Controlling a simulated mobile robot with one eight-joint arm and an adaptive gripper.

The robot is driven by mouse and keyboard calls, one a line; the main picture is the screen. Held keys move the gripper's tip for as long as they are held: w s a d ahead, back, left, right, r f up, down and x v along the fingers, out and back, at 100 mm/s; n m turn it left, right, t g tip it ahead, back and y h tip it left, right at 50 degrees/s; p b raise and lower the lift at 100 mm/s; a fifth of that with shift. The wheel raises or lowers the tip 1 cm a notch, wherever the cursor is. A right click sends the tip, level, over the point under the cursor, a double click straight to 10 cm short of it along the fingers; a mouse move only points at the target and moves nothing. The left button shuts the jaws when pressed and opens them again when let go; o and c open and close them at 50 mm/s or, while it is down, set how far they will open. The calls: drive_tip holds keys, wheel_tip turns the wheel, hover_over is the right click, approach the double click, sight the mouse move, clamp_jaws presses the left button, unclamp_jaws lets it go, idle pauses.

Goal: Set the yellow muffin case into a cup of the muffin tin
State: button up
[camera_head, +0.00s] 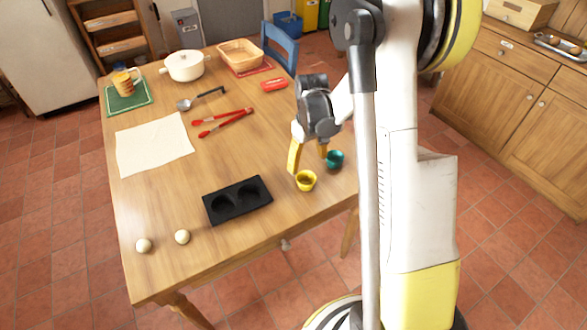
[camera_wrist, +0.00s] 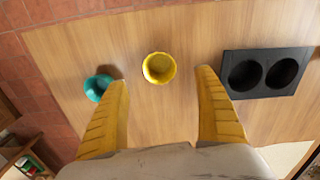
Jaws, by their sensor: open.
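The yellow muffin case (camera_head: 306,181) stands upright on the table near its right front edge. In the wrist view the yellow case (camera_wrist: 159,68) lies just beyond and between my fingertips, apart from both. The black muffin tin (camera_head: 237,199) has two round cups, both empty, and lies left of the yellow case. In the wrist view the tin (camera_wrist: 232,60) is to the right of my fingers. My gripper (camera_head: 309,158) is open and empty, pointing down above the table behind the yellow case. In the wrist view my gripper (camera_wrist: 162,85) has its yellow fingers wide apart.
A teal case (camera_head: 335,159) stands behind and right of the yellow one, close to my finger. Two pale balls (camera_head: 182,237) lie at the front left. Red tongs (camera_head: 222,122), a ladle (camera_head: 201,98) and a cream cloth (camera_head: 153,148) lie farther back. Table between case and tin is clear.

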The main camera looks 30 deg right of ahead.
drive_tip(key=b, duration=0.2)
hover_over(306, 181)
drive_tip(key=s+a, duration=0.1)
drive_tip(key=s, duration=0.1)
wheel_tip(306, 181, down, 5)
drive_tip(key=shift+s+f, duration=0.1)
drive_tip(key=shift+s, duration=0.05)
drive_tip(key=f+b, duration=0.2)
drive_tip(key=f, duration=0.1)
drive_tip(key=w+f+b, duration=0.1)
drive_tip(key=f, duration=0.1)
drive_tip(key=shift+f, duration=0.25)
drive_tip(key=shift+s+r, duration=0.1)
drive_tip(key=c, duration=1.1)
